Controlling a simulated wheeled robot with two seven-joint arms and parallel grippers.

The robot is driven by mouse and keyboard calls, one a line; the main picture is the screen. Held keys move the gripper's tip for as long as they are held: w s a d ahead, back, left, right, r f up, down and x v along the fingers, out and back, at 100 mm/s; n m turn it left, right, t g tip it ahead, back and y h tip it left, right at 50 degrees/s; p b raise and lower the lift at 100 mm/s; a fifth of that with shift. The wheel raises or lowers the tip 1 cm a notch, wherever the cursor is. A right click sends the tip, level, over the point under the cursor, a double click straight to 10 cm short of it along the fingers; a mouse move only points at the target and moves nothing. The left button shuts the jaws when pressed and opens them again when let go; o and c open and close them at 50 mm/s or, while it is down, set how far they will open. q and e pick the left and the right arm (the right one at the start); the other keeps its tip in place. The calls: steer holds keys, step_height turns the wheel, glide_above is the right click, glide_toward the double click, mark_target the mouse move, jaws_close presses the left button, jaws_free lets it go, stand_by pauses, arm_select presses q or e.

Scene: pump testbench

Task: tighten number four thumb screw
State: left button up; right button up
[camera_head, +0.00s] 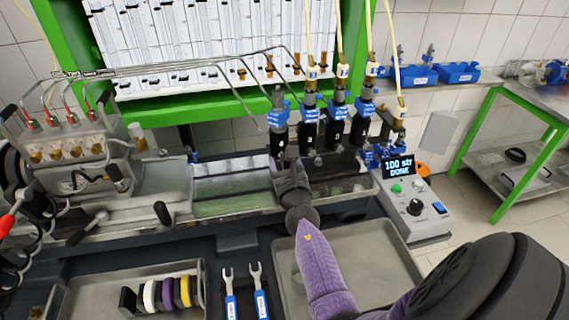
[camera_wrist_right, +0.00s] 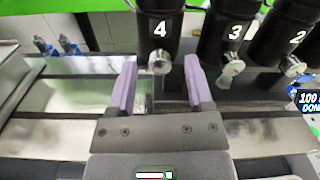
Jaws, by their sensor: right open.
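The number four thumb screw (camera_wrist_right: 160,63) is a small silvery knob under the black holder marked 4 (camera_wrist_right: 159,28) in the right wrist view. My right gripper (camera_wrist_right: 161,72) is open, with one purple finger on each side of the screw in the picture and gaps on both sides. Whether the fingertips reach the screw's depth is not clear. In the head view my right gripper (camera_head: 284,168) is in front of the leftmost black holder (camera_head: 279,143), and it hides the screw there. My left gripper is not in view.
The number three (camera_wrist_right: 232,68) and number two (camera_wrist_right: 292,66) thumb screws are close to the right. Two blue-handled wrenches (camera_head: 260,300), a tray with several coloured rings (camera_head: 80,288) and an empty tray (camera_head: 378,245) are in front.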

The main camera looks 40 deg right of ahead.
jaws_close()
stand_by(0.5)
steer(key=m, duration=0.5)
steer(key=shift+m, duration=0.4)
steer(key=m, duration=1.2)
steer(key=shift+b, duration=0.4)
steer(key=m, duration=0.5)
steer(key=shift+m+y, duration=0.3)
steer(key=shift+m, duration=0.1)
